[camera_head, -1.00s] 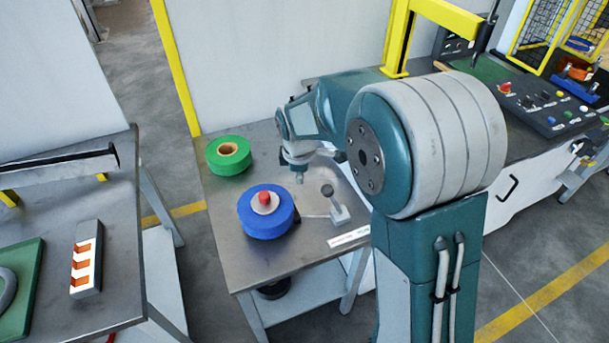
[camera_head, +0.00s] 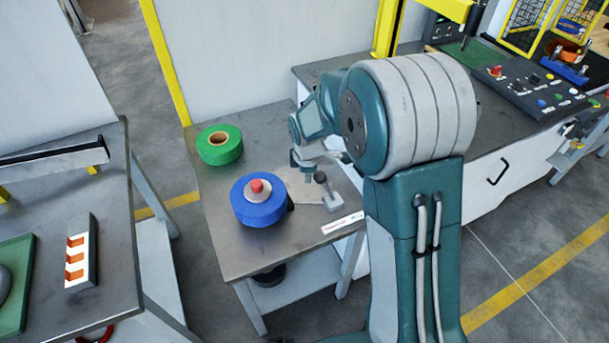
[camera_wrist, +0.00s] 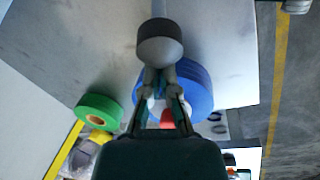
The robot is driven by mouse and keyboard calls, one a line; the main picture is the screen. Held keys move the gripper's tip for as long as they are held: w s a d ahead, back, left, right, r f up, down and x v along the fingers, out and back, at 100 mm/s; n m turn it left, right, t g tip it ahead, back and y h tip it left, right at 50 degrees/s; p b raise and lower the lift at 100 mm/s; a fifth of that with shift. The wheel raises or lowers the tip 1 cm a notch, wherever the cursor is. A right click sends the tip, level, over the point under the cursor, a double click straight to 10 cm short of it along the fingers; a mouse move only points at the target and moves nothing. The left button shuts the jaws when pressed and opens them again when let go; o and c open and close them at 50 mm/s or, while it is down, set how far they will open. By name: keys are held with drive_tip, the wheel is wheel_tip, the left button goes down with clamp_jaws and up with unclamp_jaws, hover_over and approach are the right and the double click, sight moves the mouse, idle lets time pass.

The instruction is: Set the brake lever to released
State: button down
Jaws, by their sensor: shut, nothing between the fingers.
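The brake lever (camera_head: 320,178) has a dark round knob on a short stem over a light grey base (camera_head: 333,203). It stands on the small metal table, right of the blue roll, and leans slightly left. My gripper (camera_head: 308,176) is just left of the knob, close to it; I cannot tell whether they touch. In the wrist view the lever's knob (camera_wrist: 160,45) looms large just beyond my fingertips (camera_wrist: 160,75). The fingers are shut with nothing between them. A label strip (camera_head: 343,223) with red and green print lies in front of the lever; its words are too small to read.
A blue roll (camera_head: 256,208) with a red knob (camera_head: 257,186) sits left of the lever. A green roll (camera_head: 219,147) lies farther back. A control panel (camera_head: 545,95) is at the right, and another table (camera_head: 110,240) is at the left. The table's front left is bare.

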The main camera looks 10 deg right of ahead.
drive_tip(key=shift+w+d+r+y, duration=0.1)
drive_tip(key=shift+d+r+y, duration=0.2)
drive_tip(key=shift+d, duration=0.1)
drive_tip(key=shift+d, duration=0.2)
drive_tip(key=shift+w+d+r+g+y, duration=0.15)
drive_tip(key=shift+d+r+g+y, duration=0.05)
drive_tip(key=shift+d+y, duration=0.25)
drive_tip(key=shift+w+d+r+g+y, duration=0.15)
drive_tip(key=shift+d+r+g+y, duration=0.05)
drive_tip(key=shift+d+y, duration=0.2)
drive_tip(key=w+d+g+y, duration=0.1)
drive_tip(key=w+d+y, duration=0.1)
drive_tip(key=d+y, duration=0.3)
drive_tip(key=shift+d+r+m, duration=0.15)
drive_tip(key=shift+d+m, duration=0.15)
drive_tip(key=shift+d, duration=1.2)
